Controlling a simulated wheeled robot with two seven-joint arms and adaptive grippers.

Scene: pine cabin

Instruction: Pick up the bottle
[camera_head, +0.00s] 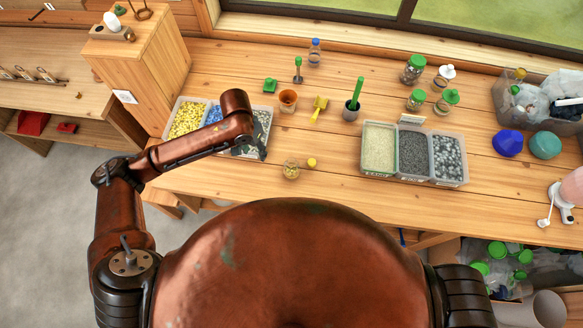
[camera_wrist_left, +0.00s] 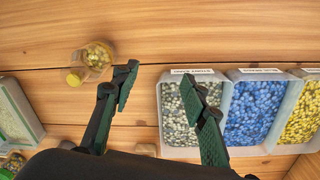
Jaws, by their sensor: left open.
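A small clear bottle (camera_head: 291,170) with a yellow cap and yellowish contents appears to lie on its side on the wooden table, right of the grey-filled bin. It also shows in the left wrist view (camera_wrist_left: 97,57), at upper left, cap toward the lower left. My left gripper (camera_head: 259,147) is over the grey-filled bin, left of this bottle. Its fingers are spread and empty in the left wrist view (camera_wrist_left: 160,88), with the bottle outside them, beyond the left finger. Another bottle with a blue cap (camera_head: 315,52) stands at the back. My right gripper is not seen.
Bins of yellow (camera_head: 187,118), blue (camera_wrist_left: 255,112) and grey pieces (camera_wrist_left: 176,125) stand beside the bottle. A three-part tray (camera_head: 413,178) is to its right. An orange cup (camera_head: 288,100) and a grey cup (camera_head: 351,110) stand behind. The table around the bottle is clear.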

